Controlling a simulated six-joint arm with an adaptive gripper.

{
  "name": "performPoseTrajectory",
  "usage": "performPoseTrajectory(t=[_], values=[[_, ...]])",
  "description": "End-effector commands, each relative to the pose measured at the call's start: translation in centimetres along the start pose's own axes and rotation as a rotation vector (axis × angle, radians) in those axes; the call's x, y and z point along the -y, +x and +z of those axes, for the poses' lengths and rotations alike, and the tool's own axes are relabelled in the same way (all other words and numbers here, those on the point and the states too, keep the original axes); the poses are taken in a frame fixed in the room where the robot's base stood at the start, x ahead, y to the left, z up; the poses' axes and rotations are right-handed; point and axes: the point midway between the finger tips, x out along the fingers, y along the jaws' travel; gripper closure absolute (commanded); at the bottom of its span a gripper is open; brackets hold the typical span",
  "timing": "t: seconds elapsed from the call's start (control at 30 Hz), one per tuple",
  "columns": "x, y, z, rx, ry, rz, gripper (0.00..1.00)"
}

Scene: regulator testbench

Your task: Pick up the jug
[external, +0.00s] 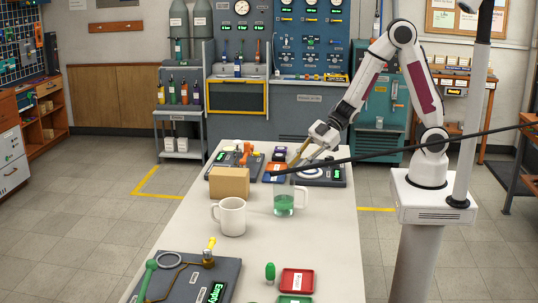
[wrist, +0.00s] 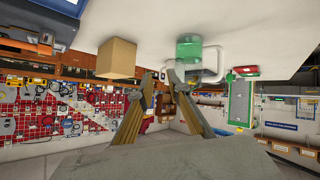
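The jug (external: 284,201) is a clear vessel with green liquid in it, upright on the white table in the external view. In the wrist view the jug (wrist: 188,50) shows at the upper middle, just above the right fingertip, with a pale handle-like shape beside it. My gripper (external: 297,161) is above and behind the jug in the external view, tilted down over the table. In the wrist view my gripper (wrist: 160,76) has a narrow gap between its two tan fingertips, and nothing shows between them. It appears apart from the jug.
A white mug (external: 232,217) and a tan box (external: 229,182) stand left of the jug. A dark panel (external: 322,174) lies behind it. A red tray (external: 297,281) and a green object (external: 270,272) are nearer the front.

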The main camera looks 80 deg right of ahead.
Motion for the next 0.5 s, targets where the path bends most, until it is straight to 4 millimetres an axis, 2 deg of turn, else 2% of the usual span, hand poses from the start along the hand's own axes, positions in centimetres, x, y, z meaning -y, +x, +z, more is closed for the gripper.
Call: performPoseTrajectory(t=[0.1, 0.3, 0.5], values=[[2.6, 1.3, 0.3, -0.059, 0.008, -0.099, 0.83], [6.8, 2.3, 0.1, -0.161, 0.032, -0.254, 0.83], [9.2, 2.3, -0.1, -0.224, 0.057, -0.344, 0.83]])
